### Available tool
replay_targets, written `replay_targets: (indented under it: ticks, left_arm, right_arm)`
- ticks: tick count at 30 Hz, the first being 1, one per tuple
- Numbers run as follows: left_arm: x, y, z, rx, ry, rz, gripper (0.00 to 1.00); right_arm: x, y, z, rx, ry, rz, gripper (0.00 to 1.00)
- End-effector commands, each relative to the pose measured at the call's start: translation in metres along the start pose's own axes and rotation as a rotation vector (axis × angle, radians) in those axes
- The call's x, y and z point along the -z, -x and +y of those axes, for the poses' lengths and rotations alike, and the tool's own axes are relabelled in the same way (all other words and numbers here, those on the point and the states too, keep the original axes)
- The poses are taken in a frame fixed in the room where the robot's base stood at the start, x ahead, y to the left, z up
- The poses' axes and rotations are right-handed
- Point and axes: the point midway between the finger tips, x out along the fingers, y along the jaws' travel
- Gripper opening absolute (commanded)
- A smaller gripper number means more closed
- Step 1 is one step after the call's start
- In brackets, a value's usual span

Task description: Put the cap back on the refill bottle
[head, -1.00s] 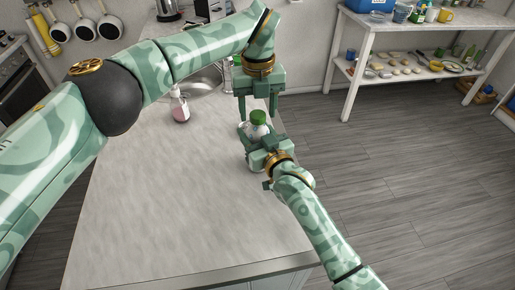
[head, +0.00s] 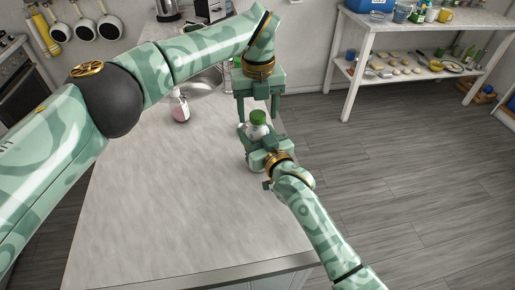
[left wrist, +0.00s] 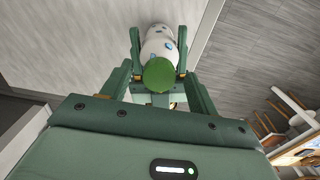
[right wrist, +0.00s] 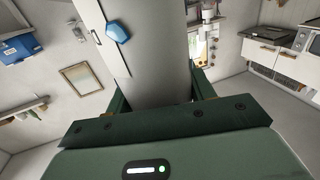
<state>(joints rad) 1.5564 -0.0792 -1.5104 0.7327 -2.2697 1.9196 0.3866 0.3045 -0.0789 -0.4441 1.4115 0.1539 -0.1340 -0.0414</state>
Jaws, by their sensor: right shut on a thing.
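My left gripper (head: 258,113) points down from above. Its fingers are open on either side of the cap. In the left wrist view, the cap (left wrist: 158,73) shows between the fingers, with the bottle (left wrist: 161,40) beyond it.
The counter (head: 185,190) is clear in front. Its right edge lies close to the bottle. A white shelf table (head: 410,45) stands across the floor at the right.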

Motion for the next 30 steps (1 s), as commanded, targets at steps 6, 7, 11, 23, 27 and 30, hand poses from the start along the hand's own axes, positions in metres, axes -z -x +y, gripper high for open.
replay_targets:
  ticks: [6,7,11,23,27,30]
  left_arm:
    - [0.0,0.0,0.0,0.0,0.0,0.0,0.59]
    - [0.0,0.001,0.0,0.0,0.0,0.0,0.59]
    - [-0.001,0.011,0.0,-0.001,0.0,-0.003,0.59]
    - [-0.002,0.09,-0.001,0.0,0.001,-0.003,0.59]
    - [-0.002,0.109,0.0,-0.001,0.002,-0.001,0.59]
    - [-0.002,0.117,-0.001,0.0,-0.001,0.0,0.59]
  right_arm:
    - [0.0,0.0,0.0,0.0,0.0,0.001,0.0]
    - [0.0,0.0,0.0,0.0,0.0,0.001,0.0]
    - [0.0,0.0,0.0,0.0,0.0,0.001,0.0]
    - [0.0,0.0,0.0,0.0,0.0,0.001,0.0]
    - [0.0,0.0,0.0,0.0,0.0,0.001,0.0]
    - [0.0,0.0,0.0,0.0,0.0,0.001,0.0]
